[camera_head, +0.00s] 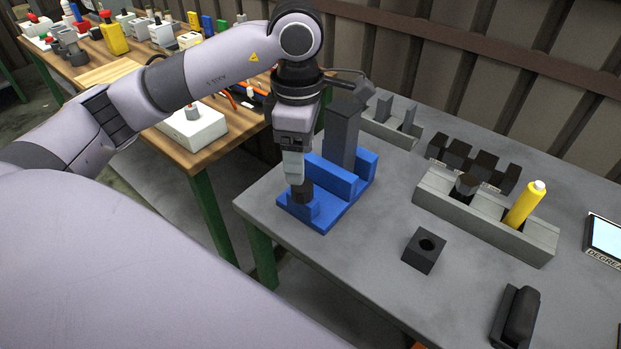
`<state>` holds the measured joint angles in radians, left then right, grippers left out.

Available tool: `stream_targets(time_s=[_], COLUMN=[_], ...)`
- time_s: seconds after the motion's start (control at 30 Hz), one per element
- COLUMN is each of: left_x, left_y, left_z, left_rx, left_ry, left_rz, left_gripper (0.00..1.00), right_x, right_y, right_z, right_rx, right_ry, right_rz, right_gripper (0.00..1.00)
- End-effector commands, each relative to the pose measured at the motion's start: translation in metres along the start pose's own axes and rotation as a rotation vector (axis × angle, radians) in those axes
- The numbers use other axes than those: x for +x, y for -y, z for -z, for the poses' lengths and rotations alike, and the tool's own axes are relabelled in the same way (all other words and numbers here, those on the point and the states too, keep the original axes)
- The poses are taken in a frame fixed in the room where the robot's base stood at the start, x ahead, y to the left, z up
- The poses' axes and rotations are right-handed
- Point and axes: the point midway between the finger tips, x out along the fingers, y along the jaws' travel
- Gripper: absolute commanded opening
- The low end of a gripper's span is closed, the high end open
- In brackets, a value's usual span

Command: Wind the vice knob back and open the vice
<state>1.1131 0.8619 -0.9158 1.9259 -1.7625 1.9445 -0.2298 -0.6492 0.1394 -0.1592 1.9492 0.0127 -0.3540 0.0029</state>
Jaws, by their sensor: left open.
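The blue vice (346,184) sits near the left front edge of the grey table. A tall dark grey block (341,135) stands upright in it, between the blue walls. My left gripper (300,190) points straight down at the vice's near left end, over the dark knob. The knob is mostly hidden by the gripper, and I cannot tell whether the fingers touch it. The left gripper is open. My right gripper is not in view.
A grey tray (540,244) with a yellow bottle (525,204) stands to the right. A black block with a hole (424,250) and a dark object (516,317) lie in front. Several dark blocks (474,162) stand behind. A wooden table (205,152) with tools is at the left.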

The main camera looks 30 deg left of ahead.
Motion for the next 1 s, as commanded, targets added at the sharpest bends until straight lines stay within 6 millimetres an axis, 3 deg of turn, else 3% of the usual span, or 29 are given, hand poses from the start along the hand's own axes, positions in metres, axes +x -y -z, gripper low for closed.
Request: stream_targets(time_s=[0.4,0.77,0.87,0.93,0.97,1.0], left_x=[0.058,0.067,0.067,0.067,0.067,0.067], left_y=[0.002,0.001,0.002,0.002,0.002,0.002], left_z=[0.0,-0.001,-0.001,-0.001,-0.001,-0.001], left_rx=[0.001,0.002,0.002,0.002,0.002,0.002], left_ry=[0.0,0.003,0.003,0.003,0.003,0.003], left_rz=[0.006,0.004,0.004,0.004,0.005,0.005], left_gripper=[0.68,0.68,0.42,0.19,0.12,0.12], right_x=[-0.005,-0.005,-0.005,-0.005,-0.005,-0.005], right_y=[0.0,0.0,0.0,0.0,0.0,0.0], right_z=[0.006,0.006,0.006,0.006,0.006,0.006], right_rx=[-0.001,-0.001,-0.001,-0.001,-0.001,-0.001], right_ry=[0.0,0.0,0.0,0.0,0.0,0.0], right_rz=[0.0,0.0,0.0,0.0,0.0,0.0], right_gripper=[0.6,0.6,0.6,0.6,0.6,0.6])
